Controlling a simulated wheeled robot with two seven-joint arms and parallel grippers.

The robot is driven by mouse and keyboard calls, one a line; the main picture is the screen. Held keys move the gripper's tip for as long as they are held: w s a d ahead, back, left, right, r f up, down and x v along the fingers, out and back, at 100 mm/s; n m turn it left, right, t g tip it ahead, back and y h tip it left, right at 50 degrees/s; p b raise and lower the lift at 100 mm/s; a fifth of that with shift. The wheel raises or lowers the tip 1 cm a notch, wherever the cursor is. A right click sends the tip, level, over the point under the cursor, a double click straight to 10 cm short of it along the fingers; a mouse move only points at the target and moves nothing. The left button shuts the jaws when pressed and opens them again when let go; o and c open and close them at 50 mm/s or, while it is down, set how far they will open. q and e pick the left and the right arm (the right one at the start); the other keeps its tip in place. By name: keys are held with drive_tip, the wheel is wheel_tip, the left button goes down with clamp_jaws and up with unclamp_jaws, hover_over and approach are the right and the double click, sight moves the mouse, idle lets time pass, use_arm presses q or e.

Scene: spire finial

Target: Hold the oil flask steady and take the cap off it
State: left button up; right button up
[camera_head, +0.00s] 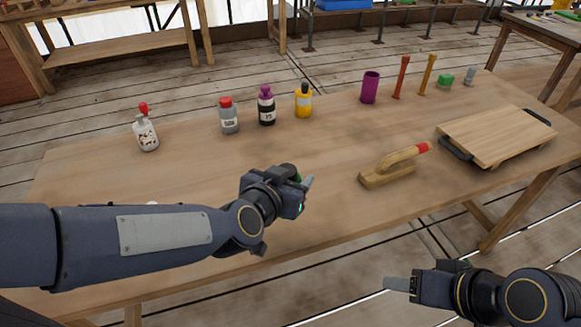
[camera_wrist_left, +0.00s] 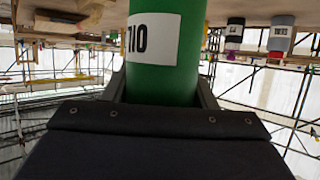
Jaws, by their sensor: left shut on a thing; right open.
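The oil flask shows in the left wrist view as a green body (camera_wrist_left: 168,75) with a white label, seen upside down. My left gripper (camera_head: 302,183) is shut around the flask's body, above the front middle of the table. I cannot make out the cap in either view. My right gripper (camera_head: 402,285) is open and empty, off the table's front edge at the lower right, apart from the flask.
On the wooden table (camera_head: 330,200), a red-capped grey bottle (camera_head: 228,116), purple-capped dark bottle (camera_head: 266,106) and yellow bottle (camera_head: 303,100) stand behind my left gripper. A white spray bottle (camera_head: 146,134) stands left; a wooden float (camera_head: 392,166) and board (camera_head: 495,135) lie right.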

use_arm(q)
drive_tip(key=s+r+p, duration=0.4)
drive_tip(key=s, duration=0.5)
drive_tip(key=shift+s+r, duration=0.2)
drive_tip(key=shift+r, duration=0.05)
use_arm(e)
wheel_tip(320, 180, up, 6)
drive_tip(key=shift+f, duration=0.1)
use_arm(q)
drive_tip(key=shift+a, duration=0.1)
drive_tip(key=o, duration=0.4)
drive_tip(key=c, duration=0.7)
drive_tip(key=shift+c, duration=0.2)
